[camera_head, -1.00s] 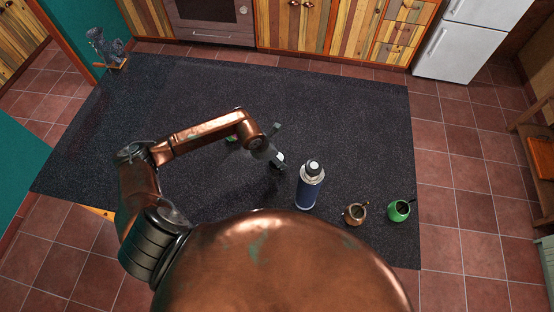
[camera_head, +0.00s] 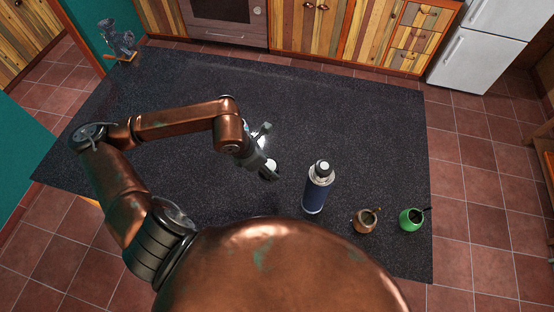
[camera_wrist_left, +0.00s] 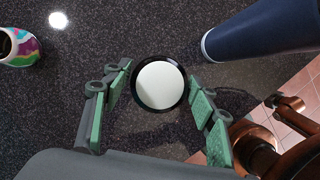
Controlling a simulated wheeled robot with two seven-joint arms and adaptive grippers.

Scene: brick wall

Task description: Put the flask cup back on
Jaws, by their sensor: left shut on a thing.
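The blue flask (camera_head: 318,190) stands upright on the dark countertop, with a silver collar and a dark stopper on top. It also shows at the upper right of the left wrist view (camera_wrist_left: 265,30). My left gripper (camera_head: 266,168) is to the left of the flask, apart from it. In the left wrist view its green-padded fingers (camera_wrist_left: 160,100) are shut on the flask cup (camera_wrist_left: 160,85), a round piece with a pale face and dark rim. The cup shows small in the head view (camera_head: 271,164). My right gripper is not in view.
A brown mate cup (camera_head: 366,221) and a green cup (camera_head: 411,219) stand right of the flask. A colourful cup (camera_wrist_left: 18,46) is at the wrist view's upper left. The counter's far middle is clear.

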